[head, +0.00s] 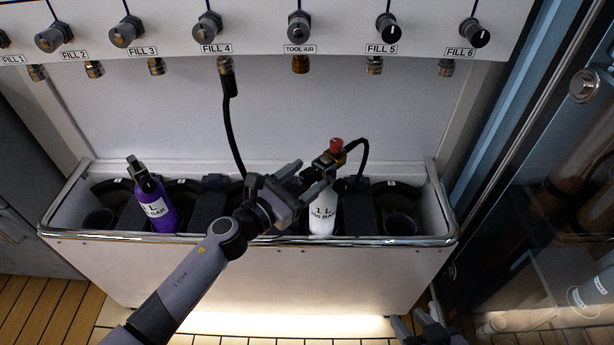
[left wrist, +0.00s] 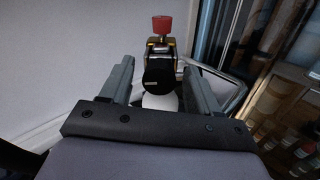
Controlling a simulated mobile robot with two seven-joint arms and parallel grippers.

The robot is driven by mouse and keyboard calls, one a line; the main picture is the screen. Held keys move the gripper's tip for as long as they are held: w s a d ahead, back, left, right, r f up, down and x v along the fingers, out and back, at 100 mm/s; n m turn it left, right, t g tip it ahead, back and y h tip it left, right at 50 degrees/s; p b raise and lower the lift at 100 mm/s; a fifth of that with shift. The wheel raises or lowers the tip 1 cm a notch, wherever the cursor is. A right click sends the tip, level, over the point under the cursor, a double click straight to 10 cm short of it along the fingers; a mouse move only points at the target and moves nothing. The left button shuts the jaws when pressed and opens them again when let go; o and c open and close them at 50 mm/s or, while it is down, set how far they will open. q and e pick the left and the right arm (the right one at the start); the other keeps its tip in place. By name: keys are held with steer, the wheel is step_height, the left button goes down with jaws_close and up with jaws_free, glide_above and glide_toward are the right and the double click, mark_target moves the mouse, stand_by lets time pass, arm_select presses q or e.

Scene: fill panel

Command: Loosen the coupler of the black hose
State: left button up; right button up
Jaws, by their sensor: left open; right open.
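The black hose (head: 230,135) hangs from the port under FILL 4 and drops into the trough. A black hose also arches up at the right (head: 362,150) to the valve of the white 1 L bottle (head: 322,212), which stands in the trough. That valve has a red knob (head: 336,146). My left gripper (head: 308,180) is open just left of the valve. In the left wrist view a black rounded part (left wrist: 158,72), possibly the coupler, shows between its fingers, below the red knob (left wrist: 162,25); contact cannot be told. My right gripper (head: 415,322) is open and empty low at the right.
The panel above carries several knobs and ports, including TOOL AIR (head: 300,64). A glass-fronted cabinet (head: 540,200) stands at the right.

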arm_select(q)
steer(key=shift+w+d, duration=0.35)
steer(key=c, duration=1)
